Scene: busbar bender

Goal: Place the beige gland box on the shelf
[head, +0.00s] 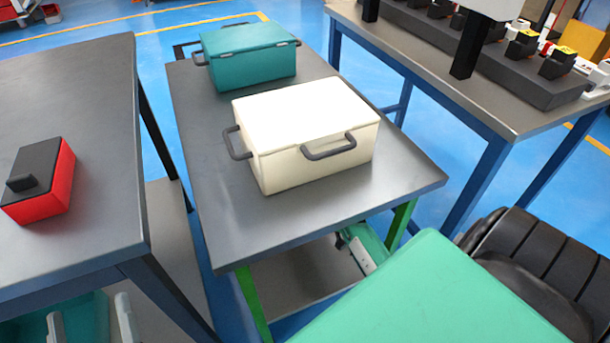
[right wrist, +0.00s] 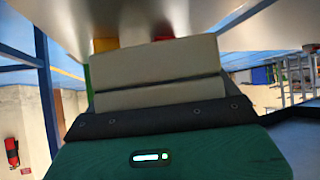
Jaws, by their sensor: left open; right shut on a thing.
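The beige box (head: 310,124) sits closed and upright on the middle grey table (head: 235,225) in the head view. It has a dark handle on its left and another on its front side. My left gripper (head: 89,308) is open and empty at the bottom left, low beside the left table. My right gripper (head: 362,250) is partly hidden below the middle table's front edge, apart from the beige box. In the right wrist view its pale fingers (right wrist: 158,75) are close together. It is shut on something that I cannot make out.
A teal box (head: 248,58) stands behind the beige box. A red and black box (head: 40,182) lies on the left table (head: 75,95). A bench with devices (head: 430,50) stands at the right. A grey lower surface (head: 300,278) shows beneath the middle table, whose front is clear.

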